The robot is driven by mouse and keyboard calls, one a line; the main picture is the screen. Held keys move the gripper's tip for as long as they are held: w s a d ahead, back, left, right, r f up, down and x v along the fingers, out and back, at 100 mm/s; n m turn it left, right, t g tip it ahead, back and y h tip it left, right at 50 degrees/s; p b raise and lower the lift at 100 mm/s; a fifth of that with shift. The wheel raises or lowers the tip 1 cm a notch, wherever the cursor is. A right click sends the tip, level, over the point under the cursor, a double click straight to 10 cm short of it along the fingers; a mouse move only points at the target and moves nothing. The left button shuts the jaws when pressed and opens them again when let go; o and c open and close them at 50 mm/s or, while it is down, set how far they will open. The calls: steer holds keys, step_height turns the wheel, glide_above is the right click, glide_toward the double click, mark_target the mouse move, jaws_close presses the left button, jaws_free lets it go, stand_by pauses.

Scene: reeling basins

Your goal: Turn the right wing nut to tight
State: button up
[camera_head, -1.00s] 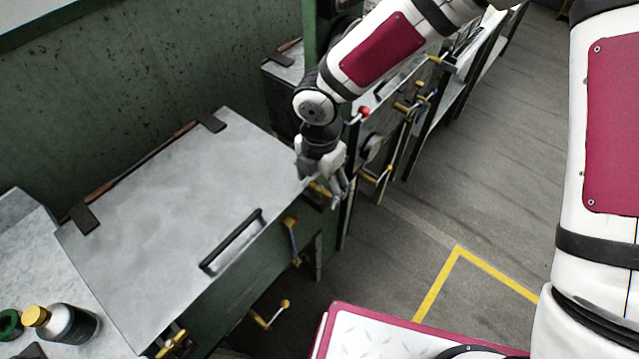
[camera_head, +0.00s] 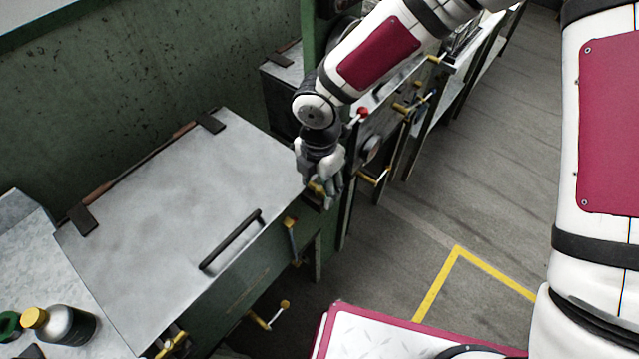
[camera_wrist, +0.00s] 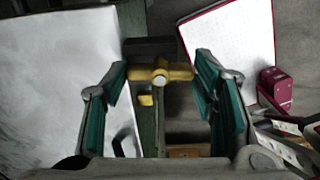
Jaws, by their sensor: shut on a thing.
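The right wing nut (camera_head: 316,187) is yellow and sits at the right front corner of the grey-lidded basin (camera_head: 160,235). In the wrist view the wing nut (camera_wrist: 172,73) lies crosswise, with a pale round bolt end in its middle. My gripper (camera_head: 325,196) points down at this corner. In the wrist view the green-padded fingers of my gripper (camera_wrist: 161,82) stand at the two wing ends, shut on the nut. The head view partly hides the nut behind the fingers. Another yellow wing nut (camera_head: 174,343) is at the front left corner.
A black handle (camera_head: 232,240) stands on the lid. Yellow-ended cranks (camera_head: 290,235) stick out from the basin's front. A red knob (camera_head: 363,111) is on the machine behind.

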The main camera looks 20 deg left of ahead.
mark_target(319, 188)
steer(key=m, duration=0.4)
steer(key=shift+m+b, duration=0.35)
steer(key=shift+m, duration=0.05)
steer(key=m, duration=0.9)
steer(key=shift+m+p, duration=0.3)
steer(key=shift+m, duration=1.5)
steer(key=o, duration=1.2)
steer(key=shift+c, duration=0.2)
steer(key=shift+r, duration=0.1)
step_height(319, 188, up, 12)
